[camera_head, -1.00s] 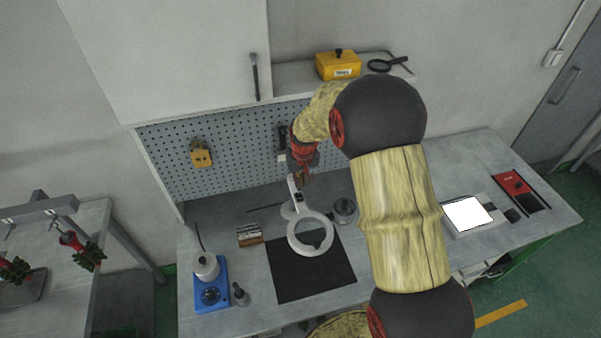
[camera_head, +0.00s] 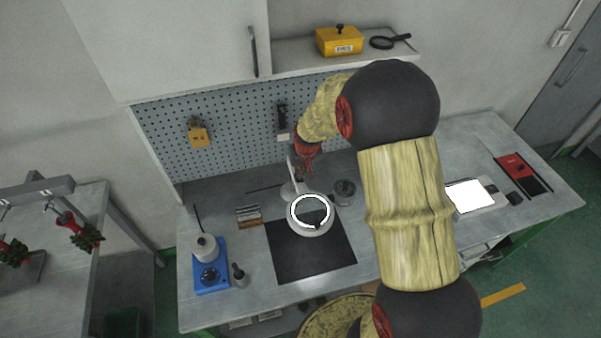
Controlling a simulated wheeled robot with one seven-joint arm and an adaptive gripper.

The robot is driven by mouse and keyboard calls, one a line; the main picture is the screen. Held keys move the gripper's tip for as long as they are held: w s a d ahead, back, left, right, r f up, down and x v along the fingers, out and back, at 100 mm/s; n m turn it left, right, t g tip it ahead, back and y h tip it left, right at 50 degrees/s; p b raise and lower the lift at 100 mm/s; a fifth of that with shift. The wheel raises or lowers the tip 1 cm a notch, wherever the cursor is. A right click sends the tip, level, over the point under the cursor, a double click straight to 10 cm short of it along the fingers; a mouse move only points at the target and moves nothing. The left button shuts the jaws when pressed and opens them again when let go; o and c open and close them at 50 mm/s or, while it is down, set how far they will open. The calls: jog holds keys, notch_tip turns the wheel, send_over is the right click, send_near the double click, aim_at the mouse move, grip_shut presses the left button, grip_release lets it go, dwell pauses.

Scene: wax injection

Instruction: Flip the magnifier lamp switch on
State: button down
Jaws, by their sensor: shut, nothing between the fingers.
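The magnifier lamp (camera_head: 293,213) stands on the workbench in front of the pegboard, with its round head over a black mat (camera_head: 290,262). A bright white ring shows lit on the lamp head. My gripper (camera_head: 301,178) is shut and empty, beside the lamp's upright arm and just above the bench. The lamp switch is too small to make out, and I cannot tell whether the fingertips touch it.
A blue device with a white pot (camera_head: 207,252) stands at the left. A dark round container (camera_head: 344,190) is right of the lamp. A yellow box (camera_head: 338,42) and a magnifying glass (camera_head: 384,42) lie on the shelf. A bright-screened tablet (camera_head: 468,196) is at the right.

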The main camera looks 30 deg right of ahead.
jog(key=shift+p, duration=0.4)
jog(key=shift+w, duration=0.2)
jog(key=shift+w+d, duration=0.15)
jog(key=shift+w, duration=0.45)
jog(key=shift+w+r, duration=0.1)
jog(key=shift+r, duration=0.3)
jog(key=r, duration=0.1)
jog(key=r+p, duration=0.1)
jog(key=r, duration=0.2)
jog(key=shift+w+d+r+p, duration=0.1)
jog(key=shift+w+r+p, duration=0.25)
jog(key=shift+p, duration=0.05)
jog(key=v, duration=0.8)
jog(key=shift+w+r, duration=0.3)
jog(key=shift+r, duration=0.05)
